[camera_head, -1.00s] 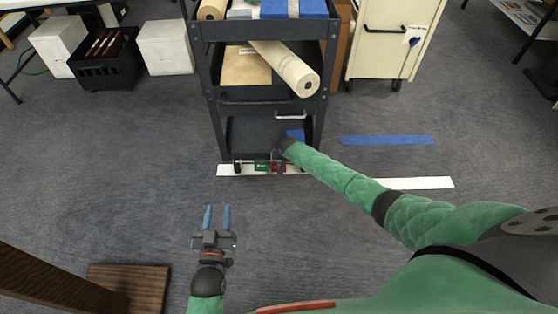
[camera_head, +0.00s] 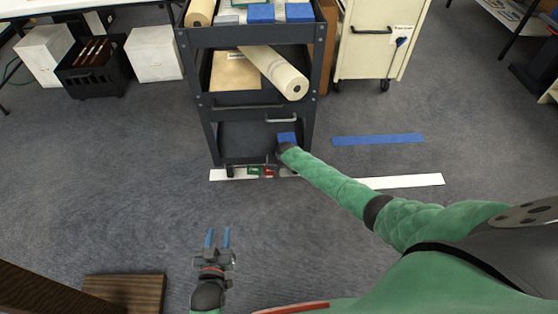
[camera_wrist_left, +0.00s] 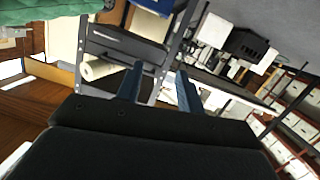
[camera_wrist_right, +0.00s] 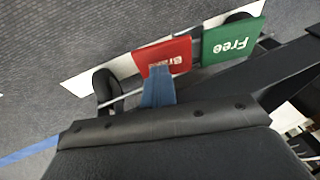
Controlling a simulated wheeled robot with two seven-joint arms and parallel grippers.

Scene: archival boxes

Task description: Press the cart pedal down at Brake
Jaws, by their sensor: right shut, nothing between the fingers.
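The dark cart (camera_head: 262,150) stands ahead with two labelled pedal plates at its foot. The green Free plate (camera_head: 253,171) is left of the red Brake plate (camera_head: 268,172) in the head view. In the right wrist view the red plate (camera_wrist_right: 165,54) and the green plate (camera_wrist_right: 232,41) lie side by side. My right gripper (camera_wrist_right: 158,72) is shut and empty, its fingertips overlapping the red plate's edge; I cannot tell whether they touch it. In the head view its fingers are hidden by the wrist. My left gripper (camera_head: 218,236) is open and empty over bare floor.
A white floor strip (camera_head: 405,181) runs under the cart's front, and a blue strip (camera_head: 378,140) lies at the right. The cart carries a paper roll (camera_head: 280,75) and blue boxes (camera_head: 261,13). A cream cabinet (camera_head: 372,55) stands behind right. A wooden piece (camera_head: 125,291) is near left.

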